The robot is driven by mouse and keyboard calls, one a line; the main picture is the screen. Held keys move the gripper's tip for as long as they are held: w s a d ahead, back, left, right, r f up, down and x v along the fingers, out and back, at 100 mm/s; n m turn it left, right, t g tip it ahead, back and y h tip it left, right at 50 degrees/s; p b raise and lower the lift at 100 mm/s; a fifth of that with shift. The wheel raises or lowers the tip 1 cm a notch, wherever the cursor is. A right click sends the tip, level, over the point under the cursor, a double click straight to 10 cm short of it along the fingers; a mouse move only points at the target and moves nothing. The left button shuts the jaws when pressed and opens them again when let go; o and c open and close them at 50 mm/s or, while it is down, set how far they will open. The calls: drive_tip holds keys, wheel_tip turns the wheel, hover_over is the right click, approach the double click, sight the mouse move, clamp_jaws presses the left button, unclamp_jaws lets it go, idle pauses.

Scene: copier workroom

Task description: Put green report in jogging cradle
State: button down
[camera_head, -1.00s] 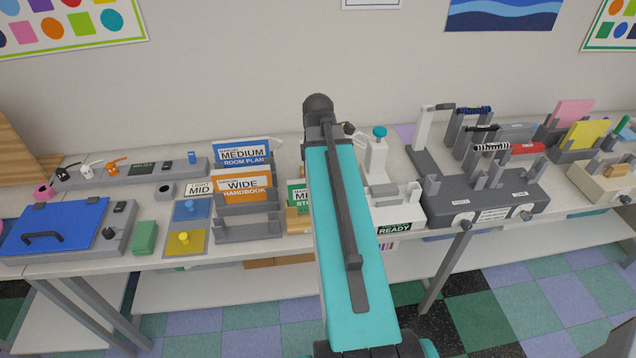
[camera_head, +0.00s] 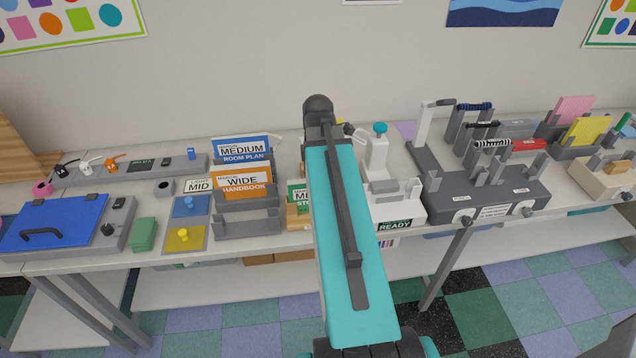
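A white card with a green lower band, partly readable as "ME" and "STO" (camera_head: 297,194), stands upright left of my arm. It looks like the green report, and my arm covers its right part. A pale grey device with upright posts and a green READY sign (camera_head: 394,224) sits just right of my arm. It may be the jogging cradle, but my arm hides its left side. My teal arm reaches away over the middle of the bench, and its far end hides my gripper.
A grey rack (camera_head: 247,228) holds the orange WIDE handbook (camera_head: 243,184) and the blue MEDIUM room plan (camera_head: 241,150). A grey punch unit (camera_head: 493,193) stands right of the READY device. A blue-lidded box (camera_head: 60,217) is at the left. The bench's front edge is narrow.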

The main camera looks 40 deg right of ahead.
drive_tip(key=shift+f, duration=0.5)
drive_tip(key=c, duration=1.6)
unclamp_jaws()
drive_tip(key=shift+r, duration=0.15)
drive_tip(key=shift+r+b, duration=2)
drive_tip(key=shift+r, duration=4.8)
drive_tip(key=shift+s, duration=0.1)
